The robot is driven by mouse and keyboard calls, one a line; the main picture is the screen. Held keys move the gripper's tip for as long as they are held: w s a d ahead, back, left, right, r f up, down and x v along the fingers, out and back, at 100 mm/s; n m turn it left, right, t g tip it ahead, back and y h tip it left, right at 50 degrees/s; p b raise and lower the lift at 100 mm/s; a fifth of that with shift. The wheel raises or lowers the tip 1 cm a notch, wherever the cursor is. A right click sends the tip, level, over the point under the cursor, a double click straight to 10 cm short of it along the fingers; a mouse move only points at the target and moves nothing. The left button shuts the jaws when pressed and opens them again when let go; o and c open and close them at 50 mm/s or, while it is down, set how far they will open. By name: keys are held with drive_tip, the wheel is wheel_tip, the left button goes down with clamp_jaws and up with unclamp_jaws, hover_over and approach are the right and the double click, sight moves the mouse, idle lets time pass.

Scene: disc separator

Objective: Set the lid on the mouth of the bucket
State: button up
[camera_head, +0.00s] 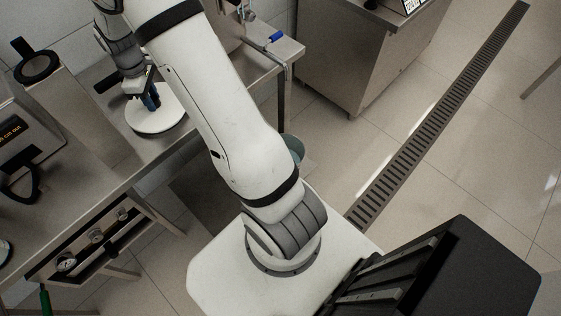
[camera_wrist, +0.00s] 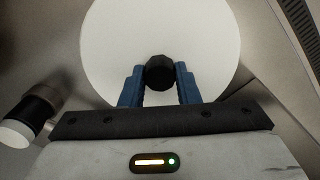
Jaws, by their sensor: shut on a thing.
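The lid (camera_head: 171,118) is a white round disc at the steel bench in the head view. It fills the upper middle of the wrist view (camera_wrist: 110,45), with a black knob (camera_wrist: 159,73) at its centre. My gripper (camera_head: 150,98) has blue fingers shut on the knob; it also shows in the wrist view (camera_wrist: 160,84). I cannot tell whether the lid touches the bench or is raised above it. A bucket (camera_head: 293,146), greyish green, stands on the floor beyond my arm. My arm hides most of it, and its mouth shows only in part.
The steel bench (camera_head: 95,190) runs along the left, with gauges and a drawer-like panel (camera_head: 95,240) at its front. A steel cabinet (camera_head: 345,65) stands at the back. A floor drain (camera_head: 440,115) crosses the tiled floor, which is clear to the right.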

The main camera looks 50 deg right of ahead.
drive_tip(key=shift+c, duration=2.1)
drive_tip(key=shift+r+p, duration=2)
drive_tip(key=shift+r, duration=1.2)
drive_tip(key=shift+f, duration=0.1)
